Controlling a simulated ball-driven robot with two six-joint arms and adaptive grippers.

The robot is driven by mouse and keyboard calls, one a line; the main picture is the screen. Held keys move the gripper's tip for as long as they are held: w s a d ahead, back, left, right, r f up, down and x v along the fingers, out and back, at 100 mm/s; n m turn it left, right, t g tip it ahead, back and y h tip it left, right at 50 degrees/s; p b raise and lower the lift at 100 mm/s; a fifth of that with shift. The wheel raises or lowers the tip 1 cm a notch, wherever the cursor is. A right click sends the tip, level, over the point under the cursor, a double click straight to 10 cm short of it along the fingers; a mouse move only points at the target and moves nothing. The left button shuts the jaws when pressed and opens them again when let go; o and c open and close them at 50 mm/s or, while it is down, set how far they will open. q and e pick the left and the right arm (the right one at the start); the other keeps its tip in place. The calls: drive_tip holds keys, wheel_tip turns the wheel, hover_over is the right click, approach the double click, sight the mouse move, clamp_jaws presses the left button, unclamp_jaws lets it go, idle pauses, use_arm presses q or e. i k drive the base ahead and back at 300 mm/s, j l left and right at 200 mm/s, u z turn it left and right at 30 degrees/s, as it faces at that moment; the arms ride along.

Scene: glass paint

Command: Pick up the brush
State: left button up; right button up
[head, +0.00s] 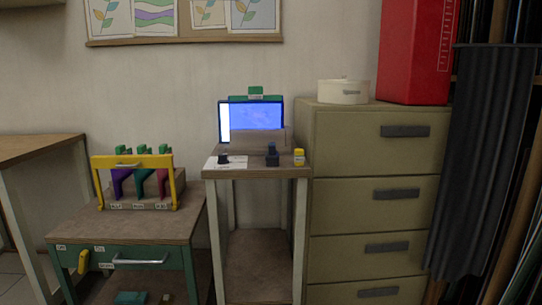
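I cannot make out a brush for certain in the head view. A rack (128,188) with a yellow front bar (133,161) stands on the green-fronted table at left. It holds a purple piece (121,182), a teal piece (141,184) and a red piece (162,183), with green tops above; I cannot tell whether any is a brush. On the narrow middle stand are a small dark item (223,159), a dark blue item (272,155) and a yellow item with a white band (299,157). Neither of my grippers is in view.
A lit blue panel (256,115) stands at the back of the narrow stand (245,173). A drawer cabinet (375,150) with a round cream box (343,91) and a red case (412,50) is at right. The green table (120,226) has some bare top in front of the rack.

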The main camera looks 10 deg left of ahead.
sight(272, 157)
drive_tip(key=i+u, duration=0.35)
drive_tip(key=i, duration=1.35)
drive_tip(key=j+z, duration=0.15)
drive_tip(key=j, duration=0.45)
drive_tip(key=k+j+z, duration=0.15)
drive_tip(key=j, duration=0.45)
